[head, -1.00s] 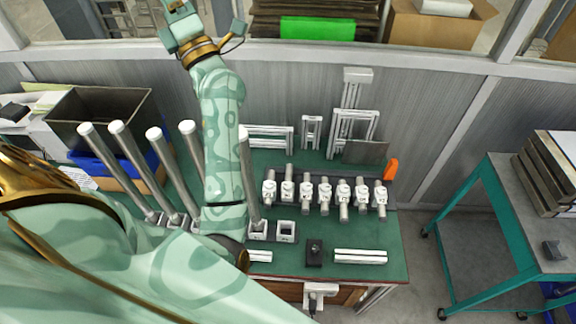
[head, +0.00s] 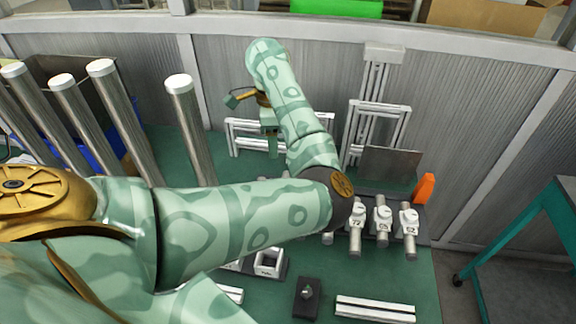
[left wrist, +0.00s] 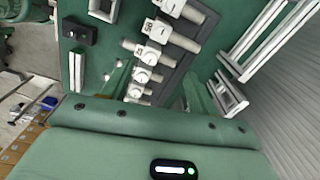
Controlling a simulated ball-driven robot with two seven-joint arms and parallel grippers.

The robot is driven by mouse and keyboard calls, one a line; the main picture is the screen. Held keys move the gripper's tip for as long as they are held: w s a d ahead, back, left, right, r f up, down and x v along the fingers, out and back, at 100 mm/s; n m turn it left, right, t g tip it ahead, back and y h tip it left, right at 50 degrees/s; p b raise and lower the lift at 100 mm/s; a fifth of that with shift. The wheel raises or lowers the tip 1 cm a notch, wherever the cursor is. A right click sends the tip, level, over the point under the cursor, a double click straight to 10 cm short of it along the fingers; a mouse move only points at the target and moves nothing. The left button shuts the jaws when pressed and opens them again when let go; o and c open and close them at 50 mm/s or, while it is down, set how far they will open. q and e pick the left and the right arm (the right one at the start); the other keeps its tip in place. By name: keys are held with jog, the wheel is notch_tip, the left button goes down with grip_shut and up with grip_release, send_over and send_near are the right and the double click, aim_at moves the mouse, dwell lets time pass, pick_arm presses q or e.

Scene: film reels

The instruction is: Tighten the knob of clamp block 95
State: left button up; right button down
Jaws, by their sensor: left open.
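Several show in the left wrist view (left wrist: 149,54). Their labels are too small to read surely, so I cannot tell which block is 95. My left gripper (head: 268,124) is partly hidden by its forearm in the head view, above the back of the bench. In the left wrist view the open fingers (left wrist: 156,86) stand on either side of the row's lower end, with nothing held.
Tall metal posts with white caps (head: 186,125) stand at the left. White frames (head: 382,125), a grey plate (head: 390,163) and an orange piece (head: 424,187) stand behind the rack. A black block (head: 307,297) and white bars (head: 375,309) lie in front.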

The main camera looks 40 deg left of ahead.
pick_arm(q)
jog(key=f+b, duration=0.3)
jog(key=f, duration=0.4)
jog(key=w+f+b, duration=0.1)
jog(key=f+b, duration=0.1)
jog(key=f, duration=0.5)
jog(key=f+b, duration=0.3)
jog(key=f, duration=0.5)
jog(key=shift+w+b, duration=0.15)
jog(key=shift+b, duration=0.15)
pick_arm(e)
notch_tip(320, 180, down, 11)
jog(key=s, duration=0.1)
jog(key=shift+s+d+r+g, duration=0.15)
jog(key=shift+s+g, duration=0.1)
jog(key=shift+g, duration=0.05)
pick_arm(q)
jog(key=c, duration=1)
